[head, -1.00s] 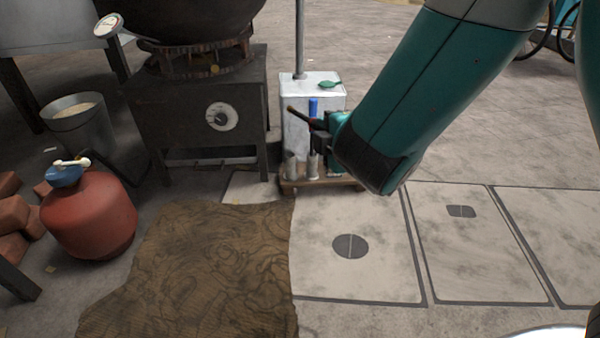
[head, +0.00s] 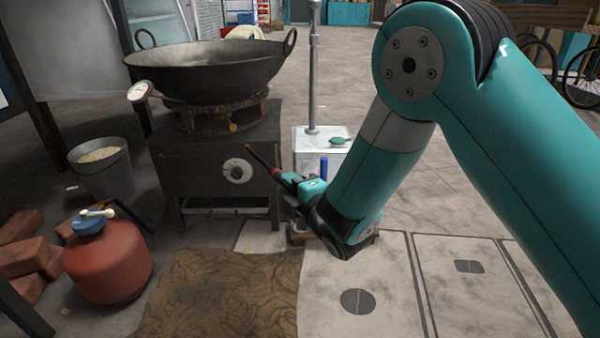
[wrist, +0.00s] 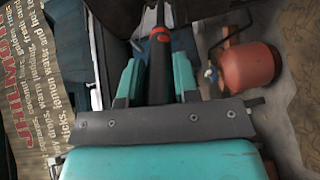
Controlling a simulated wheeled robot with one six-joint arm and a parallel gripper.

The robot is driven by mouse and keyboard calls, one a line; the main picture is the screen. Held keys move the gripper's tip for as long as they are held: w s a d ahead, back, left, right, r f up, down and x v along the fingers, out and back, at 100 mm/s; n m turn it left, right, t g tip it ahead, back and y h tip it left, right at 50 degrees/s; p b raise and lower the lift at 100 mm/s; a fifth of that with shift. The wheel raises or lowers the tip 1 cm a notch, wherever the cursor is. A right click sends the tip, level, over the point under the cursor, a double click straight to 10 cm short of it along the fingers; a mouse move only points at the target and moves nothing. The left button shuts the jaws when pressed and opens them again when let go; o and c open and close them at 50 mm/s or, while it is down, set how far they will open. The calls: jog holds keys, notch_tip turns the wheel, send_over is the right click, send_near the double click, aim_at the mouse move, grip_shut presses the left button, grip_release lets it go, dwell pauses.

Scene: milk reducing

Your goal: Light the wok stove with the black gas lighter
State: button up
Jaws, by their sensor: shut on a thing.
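The wok stove (head: 165,170) is a dark metal stand at left centre of the head view, with a round dial (head: 238,170) on its front. A burner ring (head: 215,118) sits on top under a large wok (head: 205,72). My gripper (head: 297,187) is right of the stove, shut on the black gas lighter (head: 261,160). The lighter's thin tip points up and left and overlaps the stove's front near the dial; I cannot tell the gap. In the wrist view the lighter (wrist: 160,68), with a red-orange band, stands between my teal fingers (wrist: 157,82). No flame shows.
A red gas bottle (head: 108,262) stands front left, and it also shows in the wrist view (wrist: 248,68). A bucket (head: 102,170) and bricks (head: 25,250) are at the left. A white box with a post (head: 315,140) stands behind my gripper. Floor at the right is open.

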aim_at(276, 169)
jog(key=p+x, duration=0.1)
jog(key=p, duration=0.2)
jog(key=p+x, duration=0.2)
jog(key=p, duration=0.1)
jog(key=r+p+x, duration=0.1)
jog(key=p+x, duration=0.1)
jog(key=shift+w+d+p, duration=0.2)
jog(key=shift+d+p, duration=0.05)
jog(key=shift+p, duration=0.15)
jog(key=b+x, duration=0.5)
jog(key=x, duration=0.3)
jog(key=shift+w+d, duration=0.2)
jog(key=shift+w, duration=0.35)
jog(key=shift+w+a+f+b, duration=0.1)
jog(key=shift+w+a+b, duration=0.05)
jog(key=shift+w+b, duration=0.35)
jog(key=shift+s, duration=0.15)
jog(key=shift+s+a+f+p+v, duration=0.15)
jog(key=shift+p+v, duration=0.6)
jog(key=shift+v, duration=0.9)
jog(key=shift+s+a+f+p+v, duration=0.15)
jog(key=shift+p+v, duration=0.65)
jog(key=shift+v, duration=0.85)
jog(key=shift+w+a+r+p+v, duration=0.15)
jog(key=shift+p+v, duration=0.6)
jog(key=shift+v, duration=0.9)
jog(key=shift+s+f, duration=0.1)
jog(key=shift+f, duration=0.05)
